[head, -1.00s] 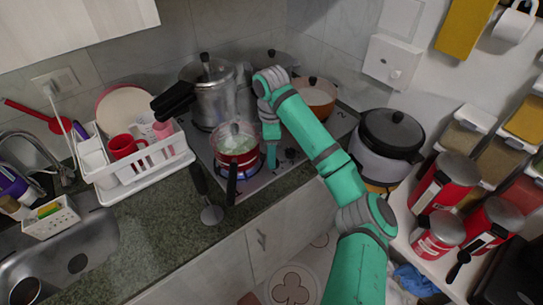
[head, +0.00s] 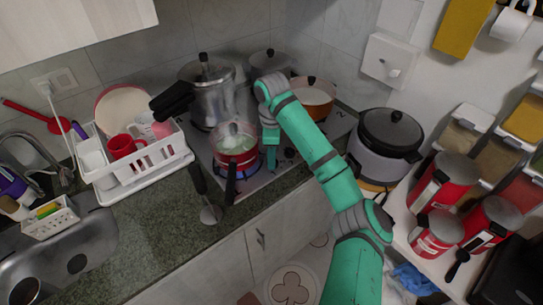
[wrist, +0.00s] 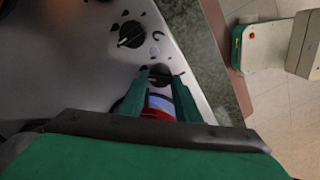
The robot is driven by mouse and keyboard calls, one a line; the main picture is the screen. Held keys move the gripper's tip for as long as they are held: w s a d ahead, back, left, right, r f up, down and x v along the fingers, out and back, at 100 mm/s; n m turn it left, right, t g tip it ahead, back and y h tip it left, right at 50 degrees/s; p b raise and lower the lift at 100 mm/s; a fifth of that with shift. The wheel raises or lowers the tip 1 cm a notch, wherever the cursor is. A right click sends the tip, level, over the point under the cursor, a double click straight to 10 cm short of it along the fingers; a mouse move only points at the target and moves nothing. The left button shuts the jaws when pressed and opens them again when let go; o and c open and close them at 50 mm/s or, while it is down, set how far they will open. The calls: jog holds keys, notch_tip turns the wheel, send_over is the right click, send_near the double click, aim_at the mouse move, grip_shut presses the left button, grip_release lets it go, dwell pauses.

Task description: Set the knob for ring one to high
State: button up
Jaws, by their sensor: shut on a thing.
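The stove (head: 262,183) has a red pot (head: 236,160) on its front left burner, with a blue flame under it. My gripper (head: 270,166) points down at the stove's front edge, just right of the pot. In the wrist view, the fingers of my gripper (wrist: 160,84) are around a dark knob (wrist: 160,72) and shut on it. The fingers hide part of this knob, so I cannot read its setting. A second black knob (wrist: 131,34) with printed marks around it is apart from the fingers. I cannot tell which knob is ring one.
A steel pressure cooker (head: 208,92), a grey lidded pot (head: 270,66) and an orange pan (head: 315,95) stand on the stove. A rice cooker (head: 385,150) is to the right. A dish rack (head: 135,173) is at the left. A ladle (head: 210,213) lies on the counter.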

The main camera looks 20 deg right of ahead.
jog(key=shift+m, duration=1)
jog(key=o, duration=1)
jog(key=shift+o, duration=0.2)
jog(key=shift+r, duration=0.15)
notch_tip(320, 180, up, 11)
jog(key=shift+f, duration=0.2)
